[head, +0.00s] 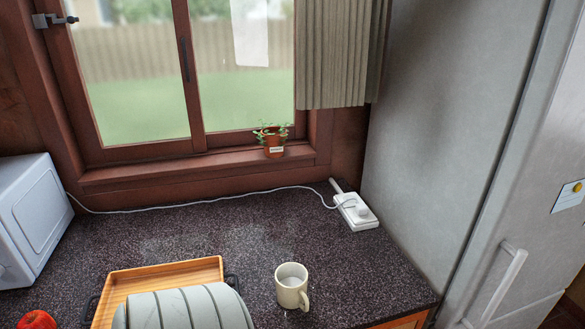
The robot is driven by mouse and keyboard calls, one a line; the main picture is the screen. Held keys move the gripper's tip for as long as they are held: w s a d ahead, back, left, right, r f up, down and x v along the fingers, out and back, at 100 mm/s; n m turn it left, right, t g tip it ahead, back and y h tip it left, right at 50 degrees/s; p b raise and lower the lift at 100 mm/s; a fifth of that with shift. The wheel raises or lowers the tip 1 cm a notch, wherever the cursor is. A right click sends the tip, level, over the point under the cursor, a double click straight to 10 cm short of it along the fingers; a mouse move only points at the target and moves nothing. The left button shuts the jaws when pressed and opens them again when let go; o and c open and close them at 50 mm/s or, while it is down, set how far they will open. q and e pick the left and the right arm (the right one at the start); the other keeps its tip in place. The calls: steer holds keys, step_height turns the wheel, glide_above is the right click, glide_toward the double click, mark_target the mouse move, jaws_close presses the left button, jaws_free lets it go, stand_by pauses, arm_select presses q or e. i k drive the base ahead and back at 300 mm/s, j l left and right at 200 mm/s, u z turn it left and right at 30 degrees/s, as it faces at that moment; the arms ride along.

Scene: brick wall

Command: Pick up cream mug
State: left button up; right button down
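The cream mug (288,292) stands upright on the dark speckled countertop (345,270), near the front in the lower middle of the head view. Its opening faces up and its handle points to the lower right. The inside looks pale. Neither my left nor my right gripper shows in the head view.
Left of the mug is a wooden tray (165,275) with a grey ribbed object (185,312). A red fruit (37,320) and white appliance (28,220) are at left. A power strip (355,212) with a cord lies behind right. A fridge (450,130) bounds the right.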

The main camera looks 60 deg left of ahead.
mark_target(290, 297)
steer(key=u, duration=1.9)
steer(key=l+u, duration=0.15)
steer(key=u, duration=0.2)
steer(key=i+l+u, duration=0.1)
steer(key=u, duration=0.25)
